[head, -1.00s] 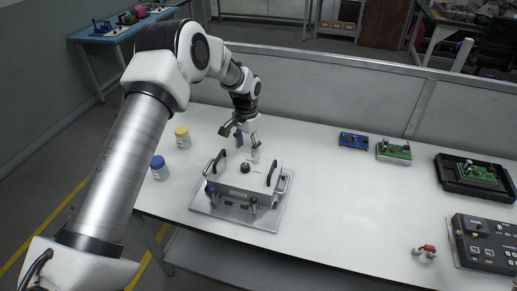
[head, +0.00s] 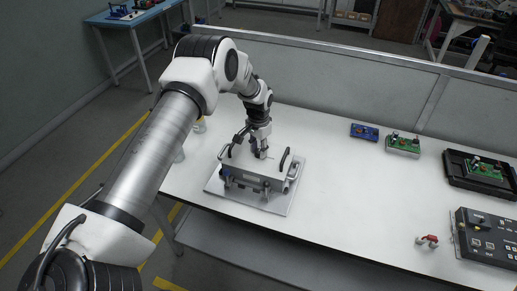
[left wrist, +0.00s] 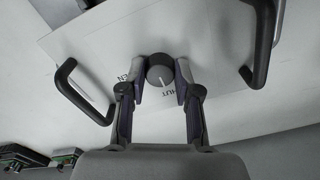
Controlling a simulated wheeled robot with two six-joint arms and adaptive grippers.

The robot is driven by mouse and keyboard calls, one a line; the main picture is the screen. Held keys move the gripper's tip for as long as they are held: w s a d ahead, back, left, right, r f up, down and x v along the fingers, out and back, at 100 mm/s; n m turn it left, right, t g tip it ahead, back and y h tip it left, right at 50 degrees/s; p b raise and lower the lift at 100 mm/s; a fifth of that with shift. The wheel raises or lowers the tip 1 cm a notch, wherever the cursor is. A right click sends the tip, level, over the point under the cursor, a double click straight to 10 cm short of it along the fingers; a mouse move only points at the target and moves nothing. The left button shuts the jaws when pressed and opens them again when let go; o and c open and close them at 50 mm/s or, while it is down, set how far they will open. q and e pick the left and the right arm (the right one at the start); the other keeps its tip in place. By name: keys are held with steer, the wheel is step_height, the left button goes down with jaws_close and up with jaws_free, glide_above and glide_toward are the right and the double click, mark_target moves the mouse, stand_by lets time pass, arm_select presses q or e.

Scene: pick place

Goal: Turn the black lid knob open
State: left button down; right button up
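The black lid knob (left wrist: 160,72) is round with a white pointer line, on the pale lid (left wrist: 105,45) of a box. The line points down in the left wrist view, slightly right, near lettering ending in "HUT"; letters "EN" show at left. My left gripper (left wrist: 161,78) has one finger on each side of the knob, very close to it. I cannot tell whether both fingers press on it. In the head view my left gripper (head: 259,151) is down at the lid of the box (head: 250,179) and hides the knob. My right gripper is not in view.
Black handles (left wrist: 82,92) (left wrist: 259,45) stand up on both sides of the lid, near the fingers. The box sits on a grey plate (head: 277,208) on the white table. A blue device (head: 364,132), green board (head: 403,146) and black control box (head: 487,235) stand right; mid-table is clear.

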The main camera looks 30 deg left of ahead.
arm_select(q)
steer(key=shift+f, duration=0.2)
steer(key=m+b, duration=0.2)
steer(key=m, duration=0.1)
steer(key=shift+f+b, duration=0.15)
steer(key=shift+b, duration=0.2)
steer(key=m+b, duration=0.2)
steer(key=m, duration=0.2)
steer(key=shift+m, duration=0.3)
steer(key=m+b, duration=0.2)
steer(key=m, duration=0.3)
steer(key=shift+m, duration=0.3)
steer(key=m, duration=0.4)
steer(key=shift+m+b, duration=0.4)
steer(key=shift+s+d, duration=0.1)
steer(key=c, duration=1)
jaws_free()
steer(key=shift+o, duration=1)
